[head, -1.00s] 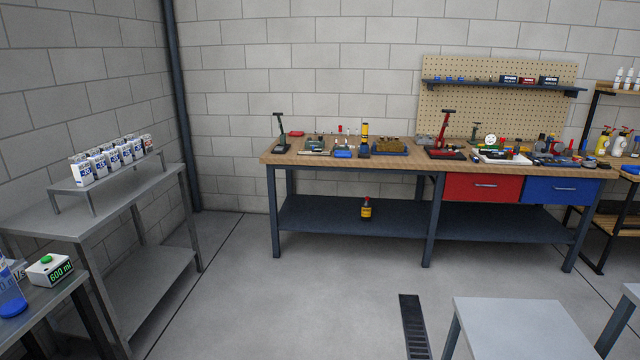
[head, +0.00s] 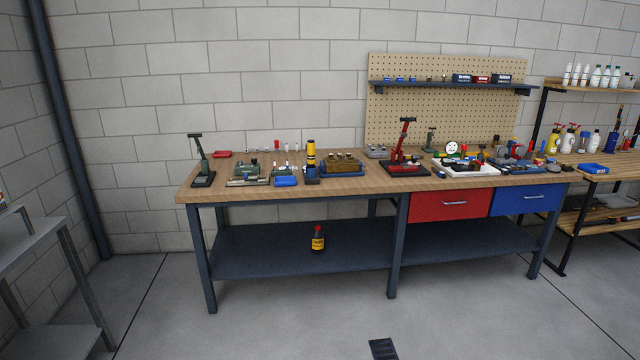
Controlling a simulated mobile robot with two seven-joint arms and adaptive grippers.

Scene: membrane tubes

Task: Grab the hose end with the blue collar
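No hose end with a blue collar can be made out in the head view. The wooden-topped workbench (head: 350,188) stands ahead against the block wall, with many small tools and parts on it that are too small to tell apart fully. Blue items show on it, such as a small blue tray (head: 286,181), but none is clearly a hose. Neither of my grippers is in view.
A grey metal table (head: 45,235) is at the left, a wooden shelf unit (head: 600,175) at the right.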

